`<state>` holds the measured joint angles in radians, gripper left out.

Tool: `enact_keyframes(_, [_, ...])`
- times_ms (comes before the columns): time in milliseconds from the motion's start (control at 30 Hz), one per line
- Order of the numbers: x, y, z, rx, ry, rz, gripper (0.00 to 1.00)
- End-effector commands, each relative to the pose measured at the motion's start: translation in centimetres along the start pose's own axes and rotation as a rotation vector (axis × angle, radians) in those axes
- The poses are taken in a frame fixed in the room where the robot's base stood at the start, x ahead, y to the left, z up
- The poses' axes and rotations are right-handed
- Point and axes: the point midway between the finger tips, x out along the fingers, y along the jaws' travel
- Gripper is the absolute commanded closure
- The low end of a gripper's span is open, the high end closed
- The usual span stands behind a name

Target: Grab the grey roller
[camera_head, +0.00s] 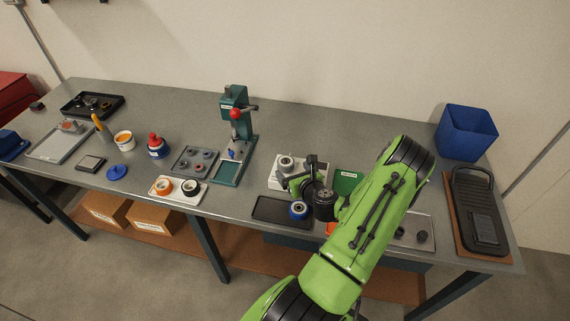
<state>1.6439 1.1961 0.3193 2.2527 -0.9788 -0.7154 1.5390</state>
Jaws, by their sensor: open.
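I cannot say for sure which thing is the grey roller. A small grey-white round part (286,162) stands on a white plate (276,183) just left of my gripper and could be it. My gripper (301,176) is dark and small in this view, at the end of my green arm, over the white plate's right part. It is open, and I see nothing held in it. My wrist hides part of the plate and the bench behind it.
A teal press (236,130) stands left. A green box (348,182), a blue bin (467,133) and a black case (477,205) are right. My arm covers the bench's right-centre.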

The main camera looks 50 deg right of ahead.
Motion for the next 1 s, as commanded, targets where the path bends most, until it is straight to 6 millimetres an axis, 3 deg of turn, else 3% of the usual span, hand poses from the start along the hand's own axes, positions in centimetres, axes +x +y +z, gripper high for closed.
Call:
enact_keyframes(400, [6.2, -0.3, 0.3, -0.002, -0.001, 0.000, 0.10])
enact_keyframes(633, [6.5, -0.3, 0.1, 0.001, 0.001, 0.000, 0.10])
enact_keyframes(1000, [6.4, -0.3, 0.1, 0.000, 0.001, 0.000, 0.65])
